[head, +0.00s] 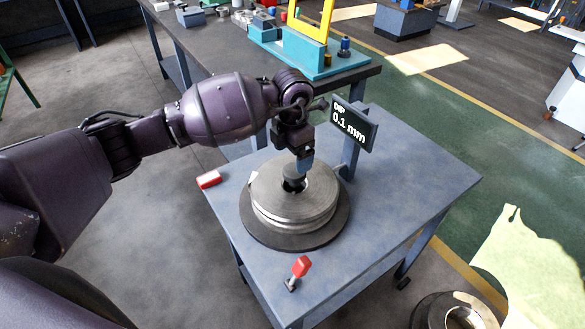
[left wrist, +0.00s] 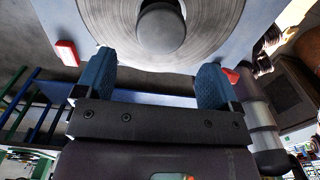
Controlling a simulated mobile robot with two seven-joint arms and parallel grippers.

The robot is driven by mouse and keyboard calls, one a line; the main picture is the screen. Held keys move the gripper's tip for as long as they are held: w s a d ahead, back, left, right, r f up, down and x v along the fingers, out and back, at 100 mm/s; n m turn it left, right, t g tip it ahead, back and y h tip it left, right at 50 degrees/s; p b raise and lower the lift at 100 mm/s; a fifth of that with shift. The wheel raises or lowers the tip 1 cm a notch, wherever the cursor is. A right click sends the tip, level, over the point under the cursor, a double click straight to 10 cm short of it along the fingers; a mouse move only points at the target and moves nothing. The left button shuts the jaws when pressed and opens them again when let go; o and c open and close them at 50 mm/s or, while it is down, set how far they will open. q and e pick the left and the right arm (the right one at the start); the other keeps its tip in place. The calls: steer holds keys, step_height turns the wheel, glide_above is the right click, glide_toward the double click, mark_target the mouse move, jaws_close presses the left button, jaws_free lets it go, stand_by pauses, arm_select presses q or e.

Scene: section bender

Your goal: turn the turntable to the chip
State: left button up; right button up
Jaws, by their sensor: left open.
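The turntable is a dark round base (head: 253,232) on a blue-grey table, bearing a stacked bright steel ring or disc (head: 320,192). A dark round knob stands at its centre, and it also shows in the left wrist view (left wrist: 160,28). My left gripper (head: 303,163) is over the centre, close above the knob. In the left wrist view its two blue fingers are apart, with the knob beyond the gap; contact cannot be told. A small pale mark (head: 253,177) shows at the disc's left edge; I cannot tell whether it is the chip. My right gripper is out of view.
A display (head: 353,126) reading "DIP 0.1 mm" stands on a post behind the turntable. A red block (head: 209,179) lies at the table's left edge. A red-handled lever (head: 301,267) stands at the front. The table's right side (head: 425,175) is clear.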

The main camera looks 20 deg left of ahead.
mark_target(293, 171)
arm_select(q)
step_height(293, 171, down, 4)
steer(key=shift+f, duration=0.9)
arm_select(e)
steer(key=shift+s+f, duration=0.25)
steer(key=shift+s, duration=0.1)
